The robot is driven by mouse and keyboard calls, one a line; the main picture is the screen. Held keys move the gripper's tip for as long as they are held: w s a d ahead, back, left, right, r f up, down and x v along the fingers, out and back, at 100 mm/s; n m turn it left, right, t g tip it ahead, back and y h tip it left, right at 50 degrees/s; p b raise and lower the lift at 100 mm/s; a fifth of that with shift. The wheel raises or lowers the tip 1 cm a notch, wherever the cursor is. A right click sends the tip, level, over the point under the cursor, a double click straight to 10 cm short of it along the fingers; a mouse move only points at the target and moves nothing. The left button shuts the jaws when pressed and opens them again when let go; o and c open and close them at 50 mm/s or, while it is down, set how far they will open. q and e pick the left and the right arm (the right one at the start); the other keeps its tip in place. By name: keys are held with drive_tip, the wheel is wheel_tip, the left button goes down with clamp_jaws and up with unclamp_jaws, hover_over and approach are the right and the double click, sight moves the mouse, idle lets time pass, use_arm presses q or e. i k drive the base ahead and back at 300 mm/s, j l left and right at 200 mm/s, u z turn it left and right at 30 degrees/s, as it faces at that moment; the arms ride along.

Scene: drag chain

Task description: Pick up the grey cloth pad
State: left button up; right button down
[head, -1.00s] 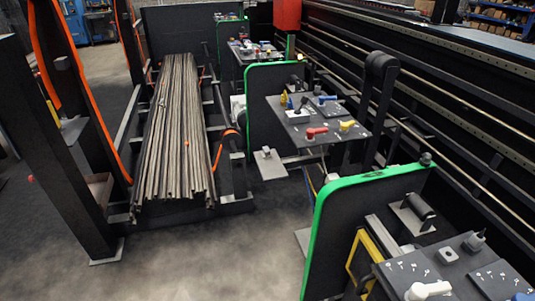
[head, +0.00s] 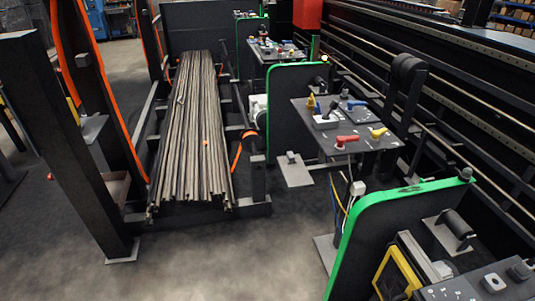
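I cannot make out a grey cloth pad anywhere in the head view. Neither of my grippers shows in it. A dark control table (head: 345,150) stands right of centre, with a red handle (head: 347,140), a yellow handle (head: 378,133) and a blue handle (head: 357,104) on it. No cloth can be told apart on its top.
A bundle of long metal bars (head: 193,130) lies in a rack at left centre. A dark post (head: 75,140) stands at the left. A green-edged panel (head: 385,225) stands at the lower right. The concrete floor (head: 230,260) in the lower middle is clear.

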sight(290, 158)
drive_tip(key=i+j+u, duration=0.25)
drive_tip(key=i, duration=0.15)
drive_tip(key=i+j+u, duration=0.2)
drive_tip(key=i, duration=0.15)
drive_tip(key=i+j+u, duration=0.25)
drive_tip(key=i, duration=0.2)
drive_tip(key=i+l+z, duration=0.15)
drive_tip(key=i+z, duration=1.05)
drive_tip(key=i+l+z, duration=0.2)
drive_tip(key=z, duration=0.25)
drive_tip(key=i+l+z, duration=0.25)
drive_tip(key=z, duration=0.25)
drive_tip(key=l, duration=0.1)
